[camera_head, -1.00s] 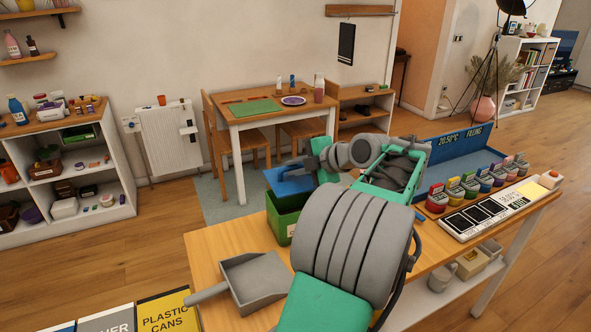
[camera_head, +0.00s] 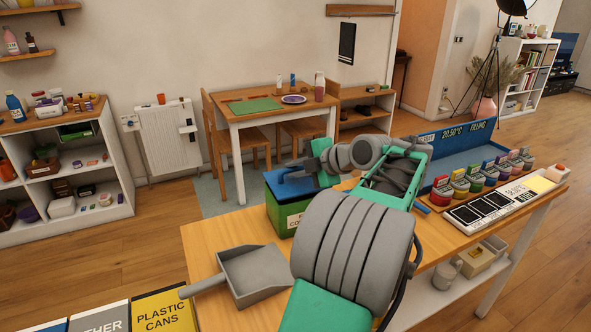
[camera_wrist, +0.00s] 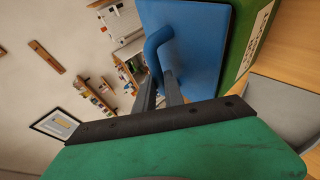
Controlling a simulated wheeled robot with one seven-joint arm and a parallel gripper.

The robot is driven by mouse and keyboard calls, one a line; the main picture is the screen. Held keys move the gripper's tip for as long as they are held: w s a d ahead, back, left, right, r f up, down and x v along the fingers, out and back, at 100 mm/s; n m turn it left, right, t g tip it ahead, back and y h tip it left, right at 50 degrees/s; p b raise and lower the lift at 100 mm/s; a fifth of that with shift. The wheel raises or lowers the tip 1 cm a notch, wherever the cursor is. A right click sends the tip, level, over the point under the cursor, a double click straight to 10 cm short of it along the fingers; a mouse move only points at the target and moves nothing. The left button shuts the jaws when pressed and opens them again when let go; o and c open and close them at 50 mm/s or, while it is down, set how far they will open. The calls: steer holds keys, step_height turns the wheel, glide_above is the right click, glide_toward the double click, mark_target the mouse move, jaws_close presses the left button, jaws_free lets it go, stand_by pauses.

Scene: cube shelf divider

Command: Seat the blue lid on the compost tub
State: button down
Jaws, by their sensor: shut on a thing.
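The blue lid (camera_head: 283,188) lies across the top of the green compost tub (camera_head: 282,217) on the wooden table. It looks about level, and no open gap shows between lid and rim. I cannot tell whether it is fully pressed down all round. My gripper (camera_head: 305,172) is shut on the lid's raised handle from the right. In the wrist view the fingers (camera_wrist: 160,92) close on the bent blue handle (camera_wrist: 156,48). The flat lid (camera_wrist: 202,45) covers the tub there, with a green side of the tub (camera_wrist: 252,40) showing beyond its edge.
A grey dustpan (camera_head: 255,274) lies on the table in front of the tub. A blue tray (camera_head: 460,152), a row of small coloured-top containers (camera_head: 476,178) and a white panel (camera_head: 497,205) are to the right. The wooden table (camera_head: 213,238) is clear left of the tub.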

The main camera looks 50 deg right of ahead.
steer(key=shift+f+b, duration=1)
steer(key=shift+b, duration=0.05)
stand_by(0.4)
steer(key=c, duration=1.7)
jaws_free()
steer(key=shift+c, duration=0.2)
steer(key=shift+o, duration=0.5)
steer(key=o, duration=0.5)
steer(key=shift+f, duration=0.1)
steer(key=shift+c, duration=0.2)
steer(key=shift+s, duration=0.1)
steer(key=p+v, duration=0.1)
steer(key=v, duration=0.7)
steer(key=shift+p, duration=0.3)
